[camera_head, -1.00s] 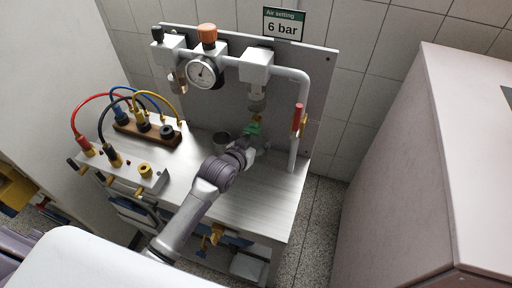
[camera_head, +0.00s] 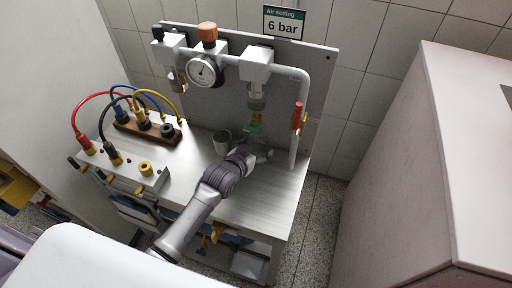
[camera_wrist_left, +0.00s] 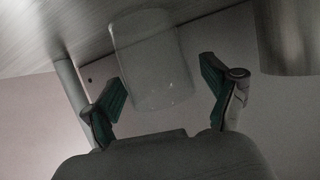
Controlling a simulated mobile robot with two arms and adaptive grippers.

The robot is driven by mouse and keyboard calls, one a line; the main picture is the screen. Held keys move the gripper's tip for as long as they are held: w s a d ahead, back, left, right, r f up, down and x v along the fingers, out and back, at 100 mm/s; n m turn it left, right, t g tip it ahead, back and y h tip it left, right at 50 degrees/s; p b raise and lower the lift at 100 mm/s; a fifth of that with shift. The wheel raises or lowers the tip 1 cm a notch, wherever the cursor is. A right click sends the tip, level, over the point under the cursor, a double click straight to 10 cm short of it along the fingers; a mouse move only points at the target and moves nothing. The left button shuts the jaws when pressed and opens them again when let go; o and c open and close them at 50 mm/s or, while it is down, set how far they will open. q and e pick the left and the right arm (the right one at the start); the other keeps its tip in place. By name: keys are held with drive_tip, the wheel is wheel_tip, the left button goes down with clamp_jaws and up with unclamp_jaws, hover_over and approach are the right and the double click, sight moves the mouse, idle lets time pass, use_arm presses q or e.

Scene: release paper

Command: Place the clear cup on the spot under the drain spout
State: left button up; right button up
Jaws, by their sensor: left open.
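The clear cup (camera_wrist_left: 152,62) is see-through and shows in the left wrist view between my left gripper's green-padded fingers. Its far end in that picture meets the grey bench top, so it appears to stand there. My left gripper (camera_wrist_left: 163,92) is open around it; whether the left pad touches the cup I cannot tell. In the head view my left gripper (camera_head: 258,141) is low under the filter bowl (camera_head: 257,97) with its small yellow drain spout (camera_head: 258,116). The cup is hard to make out there, and the spot is hidden. My right gripper is not in view.
A grey metal cup (camera_head: 221,143) stands just left of my gripper. A red-handled valve (camera_head: 298,117) and vertical pipe stand to the right. A hose block (camera_head: 147,128) and fittings are at the left. The bench front right (camera_head: 262,210) is clear.

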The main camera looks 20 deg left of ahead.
use_arm(q)
drive_tip(key=shift+r, duration=0.1)
drive_tip(key=v, duration=1.2)
drive_tip(key=shift+r, duration=0.1)
